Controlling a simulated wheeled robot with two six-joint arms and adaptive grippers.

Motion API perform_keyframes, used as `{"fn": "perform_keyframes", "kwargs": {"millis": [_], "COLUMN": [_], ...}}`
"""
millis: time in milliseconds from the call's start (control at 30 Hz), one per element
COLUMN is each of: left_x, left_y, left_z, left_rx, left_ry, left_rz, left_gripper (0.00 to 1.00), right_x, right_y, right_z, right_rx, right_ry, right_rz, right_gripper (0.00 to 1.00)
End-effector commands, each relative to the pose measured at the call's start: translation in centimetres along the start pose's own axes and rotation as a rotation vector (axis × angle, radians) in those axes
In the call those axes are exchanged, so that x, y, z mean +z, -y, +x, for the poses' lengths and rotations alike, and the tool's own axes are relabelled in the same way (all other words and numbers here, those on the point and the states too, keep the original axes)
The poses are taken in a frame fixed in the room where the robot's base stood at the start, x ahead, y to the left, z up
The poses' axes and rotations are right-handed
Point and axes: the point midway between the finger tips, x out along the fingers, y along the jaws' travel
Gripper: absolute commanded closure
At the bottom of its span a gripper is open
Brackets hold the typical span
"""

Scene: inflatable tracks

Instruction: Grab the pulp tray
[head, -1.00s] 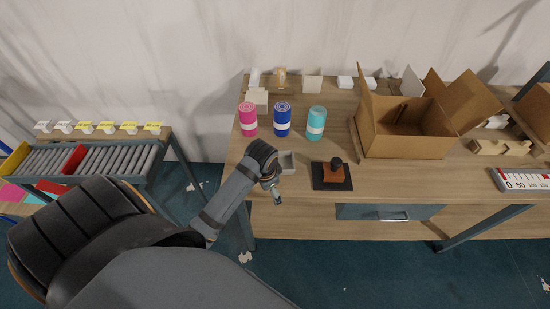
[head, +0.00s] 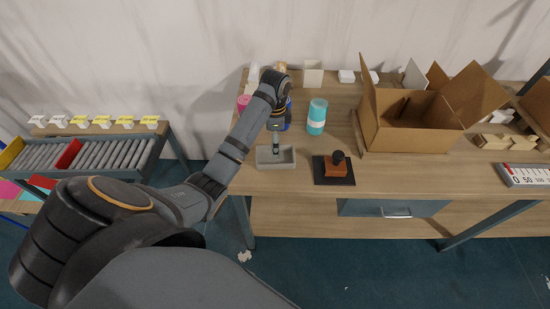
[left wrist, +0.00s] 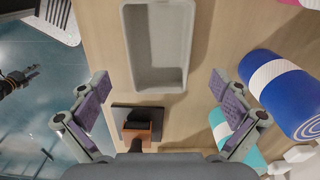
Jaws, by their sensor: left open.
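The pulp tray (head: 276,165) is a small grey rectangular tray with raised walls, near the front left of the wooden table. It also shows in the left wrist view (left wrist: 157,45), at the top middle, and looks empty there. My left gripper (head: 275,146) is over the tray in the head view.
A teal roll (head: 316,117), a blue roll (left wrist: 283,92) and a pink roll (head: 243,102) stand behind the tray. A stamp on a black pad (head: 334,168) lies to its right. An open cardboard box (head: 410,125) stands further right.

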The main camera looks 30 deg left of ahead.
Motion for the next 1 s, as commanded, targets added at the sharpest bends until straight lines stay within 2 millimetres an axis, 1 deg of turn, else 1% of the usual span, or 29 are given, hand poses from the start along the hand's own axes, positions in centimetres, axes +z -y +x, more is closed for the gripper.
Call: {"fn": "perform_keyframes", "kwargs": {"millis": [33, 100, 200, 267, 367, 500, 567, 600, 667, 833, 1000], "left_x": [0.0, 0.0, 0.0, 0.0, 0.0, -0.1, 0.0, 0.0, -0.1, -0.1, -0.1], "left_y": [0.0, 0.0, 0.0, 0.0, -0.1, -0.2, -0.2, -0.2, -0.2, -0.2, -0.2], "left_z": [1.6, 1.9, 1.7, 1.9, 3.1, 5.6, 6.0, 6.5, 6.8, 6.8, 6.8], "left_rx": [-0.001, -0.001, -0.001, -0.001, -0.001, -0.001, 0.002, 0.002, -0.001, -0.002, -0.002], "left_ry": [0.000, -0.001, -0.001, 0.000, 0.000, 0.000, 0.001, 0.002, 0.000, 0.000, 0.000], "left_rz": [0.000, 0.000, -0.001, -0.001, -0.001, -0.001, -0.002, -0.002, -0.002, -0.001, -0.001], "left_gripper": [0.00, 0.00, 0.00, 0.00, 0.00, 0.00, 0.00, 0.00, 0.00, 0.00, 0.23], "right_x": [0.1, 0.2, 0.1, 0.2, 0.3, 0.5, 0.5, 0.5, 0.5, 0.4, 0.4], "right_y": [0.2, 0.4, 0.7, 0.8, 0.8, 1.0, 0.9, 0.9, 0.8, 0.7, 0.5], "right_z": [1.6, 1.9, 1.7, 1.9, 3.1, 5.5, 4.6, 4.6, 4.6, 4.5, 4.5], "right_rx": [-0.001, -0.003, -0.006, -0.007, -0.007, -0.007, -0.007, -0.007, -0.006, -0.003, -0.002], "right_ry": [0.000, 0.000, 0.000, 0.000, 0.000, 0.000, 0.001, 0.001, 0.000, 0.000, 0.000], "right_rz": [0.000, 0.001, 0.003, 0.003, 0.003, 0.003, 0.003, 0.003, 0.003, 0.001, 0.001], "right_gripper": [0.60, 0.60, 0.60, 0.60, 0.60, 0.60, 0.60, 0.60, 0.60, 0.60, 0.60]}}
